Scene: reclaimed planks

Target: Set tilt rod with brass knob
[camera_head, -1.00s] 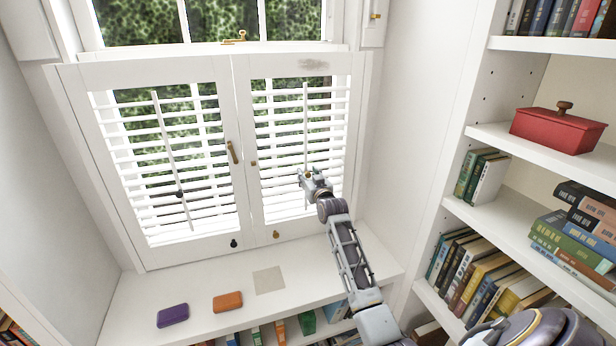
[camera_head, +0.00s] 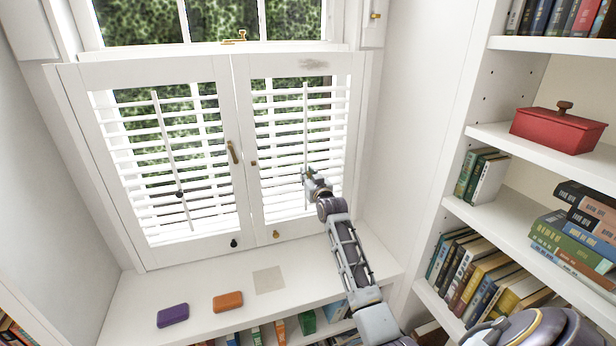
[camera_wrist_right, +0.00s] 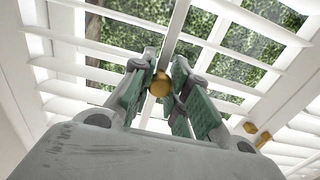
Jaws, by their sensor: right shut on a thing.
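The right shutter panel (camera_head: 241,150) has white slats and a thin white tilt rod (camera_head: 305,110) running down its middle. The brass knob (camera_wrist_right: 161,85) on that rod shows in the right wrist view between the green finger pads. My right gripper (camera_head: 307,174) is at the lower part of this rod and is shut on the knob; it hides the knob in the head view. In the right wrist view the right gripper (camera_wrist_right: 163,88) has the rod rising beyond it. The left panel's tilt rod (camera_head: 164,135) carries a dark knob (camera_head: 179,194). My left gripper is not in view.
The window sill (camera_head: 215,264) holds a purple block (camera_head: 172,315), an orange block (camera_head: 228,301) and a flat beige square (camera_head: 268,280). A bookcase (camera_head: 487,130) with books and a red box (camera_head: 556,131) stands to the right. A brass latch (camera_head: 232,152) sits between the panels.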

